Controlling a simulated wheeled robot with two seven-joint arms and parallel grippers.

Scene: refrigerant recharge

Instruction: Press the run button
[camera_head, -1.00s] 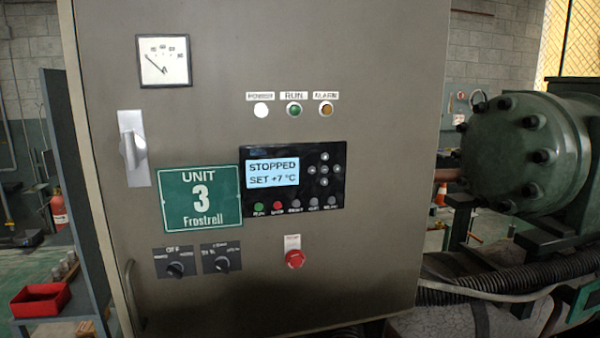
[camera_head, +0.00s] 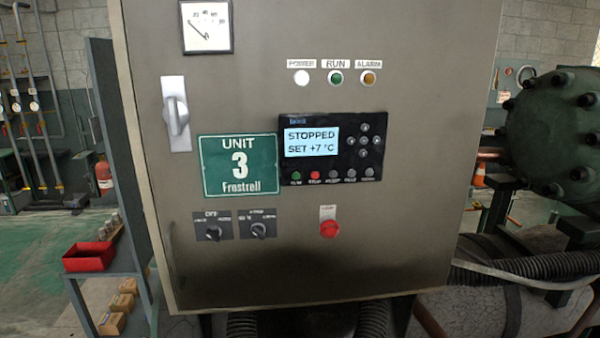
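The grey control cabinet (camera_head: 420,250) fills the middle of the head view. Its black controller panel (camera_head: 332,150) has a lit display (camera_head: 311,142) reading "STOPPED" and "SET +7 °C". A row of small round buttons runs along the panel's lower edge. The green button (camera_head: 296,176) at the left end of this row has a small label, hard to read now; the red button (camera_head: 315,175) is to its right. A green lamp (camera_head: 336,78) labelled RUN sits above the panel, between a white and an amber lamp. Neither of my grippers shows.
A red mushroom button (camera_head: 329,228) and two rotary switches (camera_head: 258,230) sit below the panel. A lever handle (camera_head: 176,115) sticks out at left. A shelf with a red bin (camera_head: 89,257) stands left, and a green compressor (camera_head: 556,133) right.

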